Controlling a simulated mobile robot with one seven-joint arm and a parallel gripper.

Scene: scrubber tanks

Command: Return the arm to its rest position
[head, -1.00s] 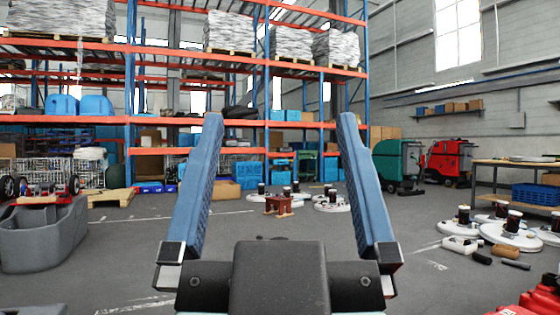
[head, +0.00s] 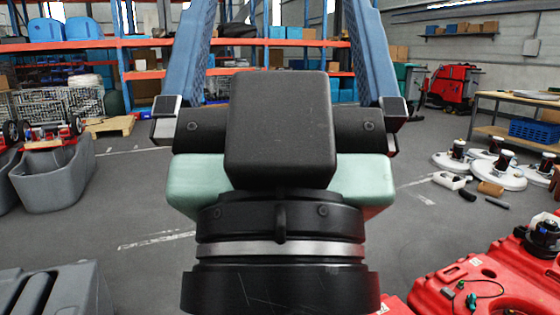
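My gripper (head: 282,25) fills the upper middle of the head view and points up and away. Its two blue fingers stand wide apart with nothing between them, so it is open and empty. The fingertips run out of the top of the picture. My black wrist and pale green hand body show below the fingers and hide the floor behind them.
Shelving (head: 85,43) spans the back. Grey tubs (head: 60,178) stand at left, with another grey tank (head: 55,290) at lower left. Red tanks (head: 480,285) are at lower right. A table (head: 520,103) and white discs (head: 455,160) are at right. Open floor (head: 130,215) lies between.

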